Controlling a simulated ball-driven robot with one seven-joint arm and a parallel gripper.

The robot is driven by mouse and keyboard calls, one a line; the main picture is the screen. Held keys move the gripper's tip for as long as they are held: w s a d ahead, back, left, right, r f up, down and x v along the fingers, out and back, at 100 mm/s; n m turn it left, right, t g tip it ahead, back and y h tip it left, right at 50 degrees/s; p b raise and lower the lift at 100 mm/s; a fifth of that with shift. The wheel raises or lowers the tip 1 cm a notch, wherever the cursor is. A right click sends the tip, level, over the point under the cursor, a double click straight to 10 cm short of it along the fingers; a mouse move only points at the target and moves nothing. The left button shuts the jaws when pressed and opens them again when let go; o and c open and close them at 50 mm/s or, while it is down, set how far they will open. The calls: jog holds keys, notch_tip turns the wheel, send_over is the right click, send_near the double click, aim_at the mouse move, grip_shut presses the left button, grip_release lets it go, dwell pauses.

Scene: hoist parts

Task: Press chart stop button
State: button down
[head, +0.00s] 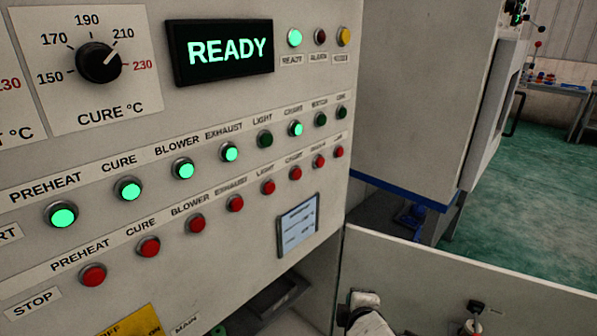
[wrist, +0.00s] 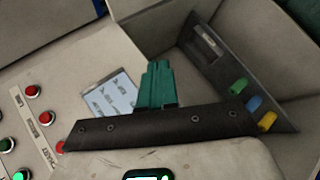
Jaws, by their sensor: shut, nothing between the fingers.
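The chart stop button (head: 295,173) is a red button in the lower row of the panel, under a CHART label. In the wrist view its red cap (wrist: 60,147) is partly hidden by my gripper's dark body. The green chart button (head: 296,128) above it is lit, and it also shows lit in the wrist view (wrist: 20,173). My gripper (wrist: 160,65) has its teal fingers shut and empty, to the right of the red buttons and the small screen. The fingers seem apart from the panel. The head view does not show the fingertips.
Other red stop buttons (head: 235,203) flank the chart one closely. A small screen (head: 298,226) is below them. The display (head: 220,51) reads READY. In the wrist view, a dark tray (wrist: 220,65) with coloured pieces is right of my fingers. A pale panel (head: 450,270) stands at lower right.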

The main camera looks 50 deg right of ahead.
aim_at(296, 174)
jog(key=w+d+r+n+t+h+p, duration=0.1)
jog(key=w+d+r+n+t+h, duration=0.1)
jog(key=r+n, duration=0.4)
jog(key=w+d+r+n+t+h+p, duration=0.2)
jog(key=w+r+n, duration=0.4)
jog(key=r, duration=0.9)
jog(key=shift+r+n+t+h, duration=0.25)
jog(key=shift+t+h, duration=0.55)
jog(key=shift+t, duration=0.4)
jog(key=shift+w+d+f, duration=0.1)
jog(key=shift+w, duration=0.05)
jog(key=w+b, duration=0.2)
jog(key=w, duration=0.6)
jog(key=shift+w+b, duration=0.3)
jog(key=shift+b, duration=0.05)
jog(key=shift+w, duration=0.1)
jog(key=shift+w, duration=0.3)
